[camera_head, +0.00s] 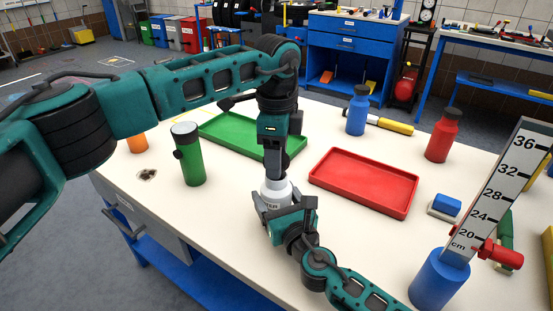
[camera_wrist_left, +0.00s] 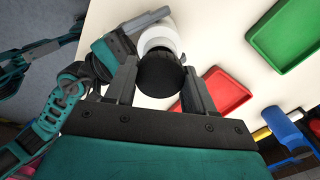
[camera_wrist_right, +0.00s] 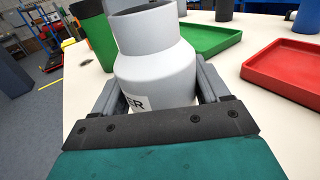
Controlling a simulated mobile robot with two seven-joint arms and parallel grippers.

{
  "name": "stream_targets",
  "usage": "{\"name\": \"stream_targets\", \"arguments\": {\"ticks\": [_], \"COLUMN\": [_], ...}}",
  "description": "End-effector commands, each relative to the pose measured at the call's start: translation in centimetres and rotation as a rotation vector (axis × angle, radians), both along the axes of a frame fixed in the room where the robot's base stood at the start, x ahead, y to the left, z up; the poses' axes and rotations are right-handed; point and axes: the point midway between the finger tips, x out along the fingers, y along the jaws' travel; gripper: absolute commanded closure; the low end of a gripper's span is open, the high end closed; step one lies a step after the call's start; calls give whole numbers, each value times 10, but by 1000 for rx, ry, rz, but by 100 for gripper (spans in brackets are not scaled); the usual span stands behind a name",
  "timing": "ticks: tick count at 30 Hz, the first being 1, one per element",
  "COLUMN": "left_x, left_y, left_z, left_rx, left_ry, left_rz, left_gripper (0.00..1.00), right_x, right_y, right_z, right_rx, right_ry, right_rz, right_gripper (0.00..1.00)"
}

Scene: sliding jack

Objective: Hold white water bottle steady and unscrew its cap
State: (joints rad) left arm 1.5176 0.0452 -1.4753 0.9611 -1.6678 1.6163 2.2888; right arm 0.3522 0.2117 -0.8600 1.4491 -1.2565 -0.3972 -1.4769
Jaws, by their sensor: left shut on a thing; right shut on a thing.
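The white water bottle (camera_head: 275,191) stands upright near the middle of the table, with dark lettering on its side; its body and neck fill the middle of the right wrist view (camera_wrist_right: 155,70). My right gripper (camera_head: 283,208) is shut around the bottle's body from the front. My left gripper (camera_head: 274,168) points straight down above the bottle. In the left wrist view its fingers are on either side of the round black cap (camera_wrist_left: 160,73), with the white bottle behind. Whether the cap still touches the neck, I cannot tell.
A green tray (camera_head: 225,129) lies behind the bottle, and a red tray (camera_head: 365,182) to its right. A green bottle (camera_head: 188,158) stands left. A blue bottle (camera_head: 357,112) and red bottle (camera_head: 440,138) stand farther back. A blue cylinder (camera_head: 440,280) is front right, near a ruler (camera_head: 500,185).

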Motion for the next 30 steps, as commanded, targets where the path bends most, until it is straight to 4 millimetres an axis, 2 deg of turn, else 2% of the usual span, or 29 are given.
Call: {"name": "stream_targets", "arguments": {"ticks": [13, 22, 29, 30], "left_x": [0, 1, 0, 0], "left_y": [0, 0, 0, 0], "left_z": [5, 39, 42, 42], "left_rx": [-1, -1, -1, -1], "left_ry": [-1, -2, 1, 1], "left_rz": [0, 1, 0, 0], "left_gripper": [83, 83, 83, 83], "right_x": [0, 0, 0, 0], "right_y": [0, 0, 0, 0], "right_z": [-1, -1, -1, -1], "right_rx": [0, 0, 0, 0], "right_ry": [1, 1, 1, 1], "right_rz": [0, 0, 0, 0], "right_gripper": [100, 100, 100, 24]}}
